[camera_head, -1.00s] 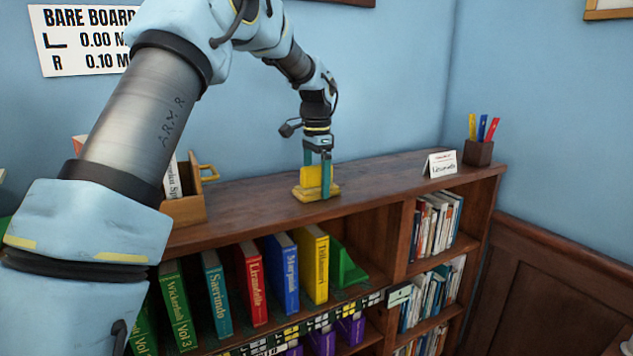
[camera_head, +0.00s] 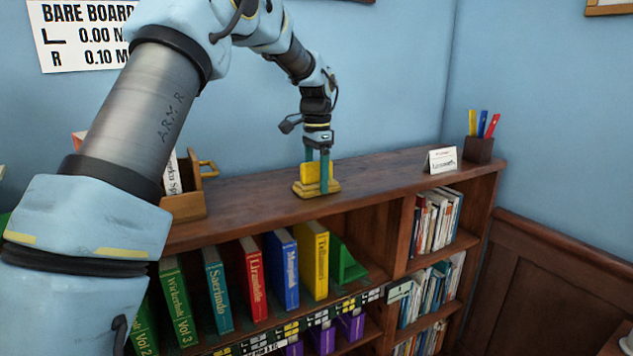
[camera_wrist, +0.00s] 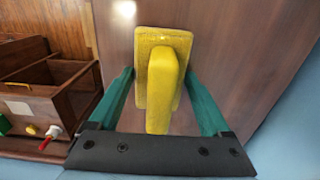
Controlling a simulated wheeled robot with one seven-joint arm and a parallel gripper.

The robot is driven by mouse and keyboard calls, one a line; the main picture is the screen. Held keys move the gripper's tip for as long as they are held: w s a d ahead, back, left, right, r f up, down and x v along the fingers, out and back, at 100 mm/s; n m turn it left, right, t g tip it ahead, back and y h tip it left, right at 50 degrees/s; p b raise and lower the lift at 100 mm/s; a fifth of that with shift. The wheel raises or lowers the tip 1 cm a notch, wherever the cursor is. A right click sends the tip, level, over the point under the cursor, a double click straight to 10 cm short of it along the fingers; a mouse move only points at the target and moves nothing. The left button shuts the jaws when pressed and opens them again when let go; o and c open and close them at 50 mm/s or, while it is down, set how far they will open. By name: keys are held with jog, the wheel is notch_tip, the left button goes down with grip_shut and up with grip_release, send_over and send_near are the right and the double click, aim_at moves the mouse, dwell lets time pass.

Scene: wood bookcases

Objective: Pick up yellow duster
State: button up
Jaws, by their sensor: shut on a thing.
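The yellow duster (camera_head: 315,174) stands on the top of the wood bookcase, its wide base down and its upright handle up. My gripper (camera_head: 317,186) points straight down over it, with its teal fingers on either side, and is shut on the duster. In the wrist view the yellow handle (camera_wrist: 162,88) lies between the two green fingers, with the wider base (camera_wrist: 150,40) beyond it. The base seems to rest on the wood. The exact finger contact is hard to see.
A wooden box (camera_head: 187,205) with papers stands left on the bookcase top. A white card (camera_head: 441,160) and a dark pen cup (camera_head: 479,150) stand to the right. The top between duster and card is clear. Books, including a yellow one (camera_head: 314,262), fill the shelf below.

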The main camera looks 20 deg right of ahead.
aim_at(316, 162)
notch_tip(316, 162, up, 10)
jog(key=b, duration=0.2)
jog(key=shift+b, duration=0.4)
